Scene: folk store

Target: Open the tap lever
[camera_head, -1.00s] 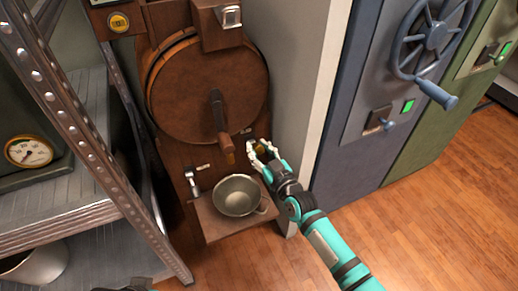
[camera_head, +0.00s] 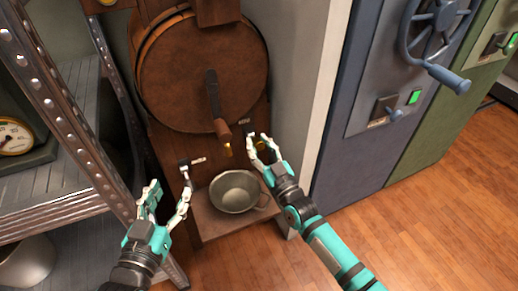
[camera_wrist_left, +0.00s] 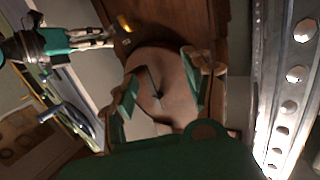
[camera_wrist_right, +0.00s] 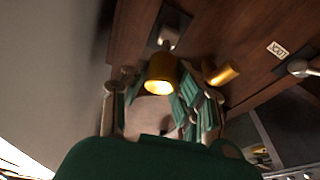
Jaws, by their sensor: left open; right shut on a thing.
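A round wooden barrel front (camera_head: 165,85) bears a dark lever (camera_head: 212,88) with a brown wooden end, and a brass tip below it. A small silver lever (camera_head: 184,168) is at the lower left of the panel. I cannot tell which is the tap lever. My right gripper (camera_head: 262,140) is shut on a brass cylinder (camera_wrist_right: 161,75) on the panel, right of the dark lever. My left gripper (camera_head: 168,192) is open and empty, left of the silver lever. A silver bowl (camera_head: 235,190) stands below the levers.
The bowl is on a small wooden ledge (camera_head: 215,225). A metal shelf rack (camera_head: 72,120) is close on the left. A blue safe (camera_head: 365,90) with a wheel (camera_head: 435,40) is on the right. The wooden floor (camera_head: 430,220) is free at lower right.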

